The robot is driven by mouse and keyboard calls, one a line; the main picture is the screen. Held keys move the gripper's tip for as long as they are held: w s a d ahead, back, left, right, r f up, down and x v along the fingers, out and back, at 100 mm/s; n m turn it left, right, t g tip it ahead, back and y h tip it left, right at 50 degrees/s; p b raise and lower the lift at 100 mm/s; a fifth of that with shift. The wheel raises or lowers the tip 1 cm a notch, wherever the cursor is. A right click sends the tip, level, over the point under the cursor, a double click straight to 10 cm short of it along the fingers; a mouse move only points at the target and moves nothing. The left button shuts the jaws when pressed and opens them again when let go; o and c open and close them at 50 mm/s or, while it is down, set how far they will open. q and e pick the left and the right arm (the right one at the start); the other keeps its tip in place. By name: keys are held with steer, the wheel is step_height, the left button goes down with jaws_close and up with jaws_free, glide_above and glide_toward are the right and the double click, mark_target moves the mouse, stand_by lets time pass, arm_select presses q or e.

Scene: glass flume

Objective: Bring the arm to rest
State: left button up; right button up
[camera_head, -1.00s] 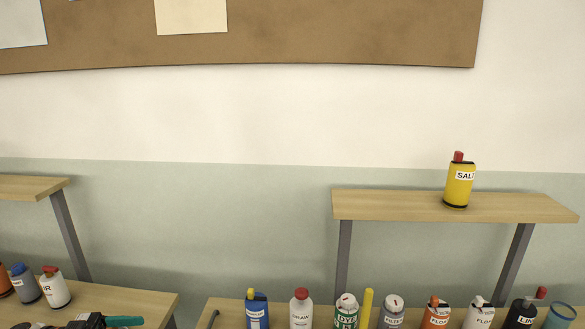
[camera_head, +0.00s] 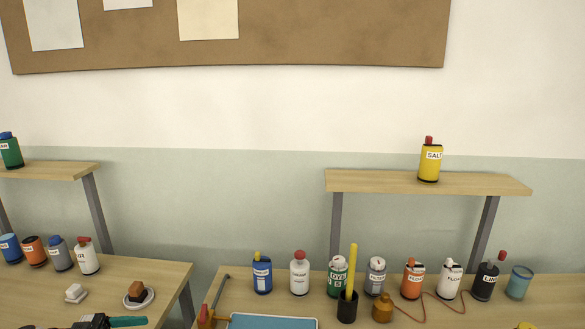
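A dark gripper, my left one by its side (camera_head: 98,323), shows at the bottom left edge, mostly cut off by the frame. A teal handle (camera_head: 128,321) sticks out of it to the right, and the gripper seems closed on it. The rest of the held thing is hidden. It appears in front of the left bench (camera_head: 160,280); its height above the bench cannot be told. My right gripper is not in view.
The right bench holds a row of bottles, a black cup (camera_head: 347,308) with a yellow stick, a brown jar (camera_head: 382,309) and a blue tray (camera_head: 272,321). A yellow SALT bottle (camera_head: 430,163) stands on the right shelf (camera_head: 380,183). A gap separates the benches.

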arm_select(q)
steer(key=w+d+f+n+t+y, duration=0.2)
steer(key=d+f+n+t+y, duration=0.1)
steer(key=d+n+t+y, duration=0.25)
steer(key=w+d+f+n+t+y, duration=0.2)
steer(key=d+f+n+t+y, duration=0.15)
steer(key=d+t, duration=0.45)
steer(key=s+a+f+n+g+y, duration=0.1)
steer(key=s+f+n+g+y, duration=0.45)
steer(key=s, duration=0.85)
steer(key=s+a+f+m+g+y, duration=0.1)
steer(key=s+f+g+y, duration=0.2)
steer(key=s+g, duration=0.8)
steer(key=s+f+t+b, duration=0.1)
steer(key=s+f+b, duration=0.1)
steer(key=f, duration=1.2)
steer(key=s+f+t+b, duration=0.1)
steer(key=f+b, duration=0.1)
steer(key=f, duration=1.2)
steer(key=s+a+f+b, duration=0.1)
steer(key=s+f, duration=0.7)
steer(key=f, duration=0.3)
steer(key=s+a+f+g+b, duration=0.1)
steer(key=s+a+f+b, duration=0.1)
steer(key=s+f, duration=0.7)
steer(key=shift+f, duration=0.85)
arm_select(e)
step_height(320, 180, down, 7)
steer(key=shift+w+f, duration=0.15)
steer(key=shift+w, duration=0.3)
